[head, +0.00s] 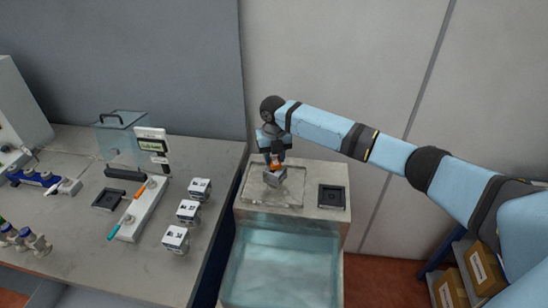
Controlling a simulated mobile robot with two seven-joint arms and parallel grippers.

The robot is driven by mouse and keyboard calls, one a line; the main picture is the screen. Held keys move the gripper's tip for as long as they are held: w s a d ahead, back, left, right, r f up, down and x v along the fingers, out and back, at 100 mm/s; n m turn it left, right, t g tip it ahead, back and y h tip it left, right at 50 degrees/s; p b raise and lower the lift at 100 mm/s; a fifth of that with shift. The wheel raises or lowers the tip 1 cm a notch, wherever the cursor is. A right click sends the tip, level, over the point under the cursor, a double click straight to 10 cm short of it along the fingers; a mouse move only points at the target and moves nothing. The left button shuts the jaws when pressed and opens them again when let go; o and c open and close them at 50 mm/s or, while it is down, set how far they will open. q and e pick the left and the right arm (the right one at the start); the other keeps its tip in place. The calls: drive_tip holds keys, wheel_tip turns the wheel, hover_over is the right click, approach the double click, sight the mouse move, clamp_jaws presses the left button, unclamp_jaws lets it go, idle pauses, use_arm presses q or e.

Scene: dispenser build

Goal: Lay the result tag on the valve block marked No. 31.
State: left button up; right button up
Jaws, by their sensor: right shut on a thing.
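Three small pale valve blocks with dark-marked tops stand in a row on the left bench: a back one (200,188), a middle one (188,211) and a front one (175,238). Their numbers are too small to read, so I cannot tell which is No. 31. My right gripper (275,162) points down over the clear shallow tray on the tank stand. I cannot tell whether the block touches the tray. I cannot make out a result tag. My left gripper is not in view.
The water tank (282,262) stands right of the bench, across a gap. A black square fixture (332,197) is on its top; another (108,199) is on the bench. A display device (152,143), a clear box (122,135) and a pen tray (139,208) stand left of the blocks.

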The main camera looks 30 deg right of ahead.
sight(274, 158)
drive_tip(key=shift+f, duration=0.55)
drive_tip(key=shift+f, duration=0.15)
drive_tip(key=o, duration=0.9)
wheel_tip(274, 158, up, 12)
drive_tip(key=shift+r+b, duration=0.2)
drive_tip(key=shift+b, duration=0.7)
